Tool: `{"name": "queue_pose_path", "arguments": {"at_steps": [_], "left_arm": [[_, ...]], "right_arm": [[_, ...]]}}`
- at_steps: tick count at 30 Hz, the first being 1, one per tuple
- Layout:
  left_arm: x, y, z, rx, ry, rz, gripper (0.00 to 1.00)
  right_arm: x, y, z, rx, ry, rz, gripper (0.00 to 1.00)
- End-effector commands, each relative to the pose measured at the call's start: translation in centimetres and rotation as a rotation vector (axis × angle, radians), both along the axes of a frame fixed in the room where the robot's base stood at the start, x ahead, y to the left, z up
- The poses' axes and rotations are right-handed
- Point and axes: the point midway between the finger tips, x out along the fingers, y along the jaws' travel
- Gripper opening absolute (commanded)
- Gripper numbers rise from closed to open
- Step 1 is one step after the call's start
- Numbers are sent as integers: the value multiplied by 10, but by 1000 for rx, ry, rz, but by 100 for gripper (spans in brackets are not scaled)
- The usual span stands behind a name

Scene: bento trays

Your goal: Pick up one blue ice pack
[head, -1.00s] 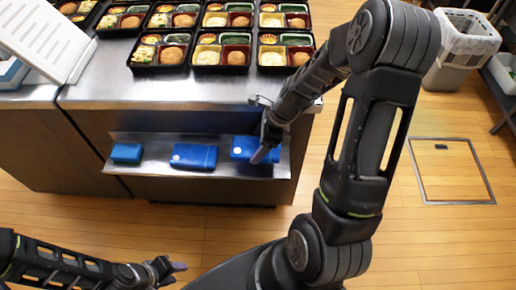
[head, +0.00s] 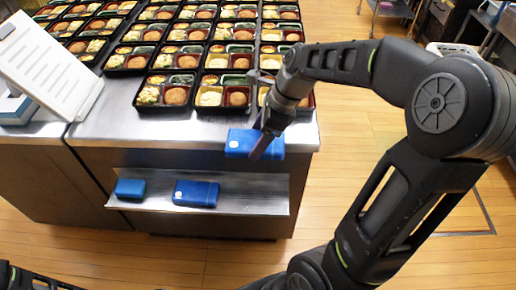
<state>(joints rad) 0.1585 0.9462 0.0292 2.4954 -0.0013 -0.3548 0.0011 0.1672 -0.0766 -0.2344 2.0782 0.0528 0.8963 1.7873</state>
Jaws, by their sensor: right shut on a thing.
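A blue ice pack (head: 240,143) with a white cap is held in my right gripper (head: 264,140), which is shut on it. The pack is raised above the lower shelf and shows in front of the counter's front edge. A second blue ice pack (head: 196,194) with a white cap lies on the shelf (head: 245,200). A smaller blue block (head: 130,188) lies at the shelf's left end. My left arm shows only at the bottom left corner; its gripper is out of view.
Several rows of filled black bento trays (head: 168,92) cover the steel counter (head: 110,125). A white slotted panel (head: 45,70) stands at the left. The shelf's right part is bare. Wooden floor (head: 345,170) lies open to the right.

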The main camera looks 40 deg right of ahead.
Motion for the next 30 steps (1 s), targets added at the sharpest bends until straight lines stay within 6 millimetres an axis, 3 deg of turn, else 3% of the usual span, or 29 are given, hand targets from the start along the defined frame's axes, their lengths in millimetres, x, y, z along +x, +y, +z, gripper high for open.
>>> {"name": "queue_pose_path", "arguments": {"at_steps": [7, 30], "left_arm": [[0, 0, 1, 0, 0, 0, 38], [0, 0, 1, 0, 0, 0, 38]], "right_arm": [[1, 0, 19, -1, -2, 0, 20], [4, 4, 16, 1, 1, 52, 20]]}}
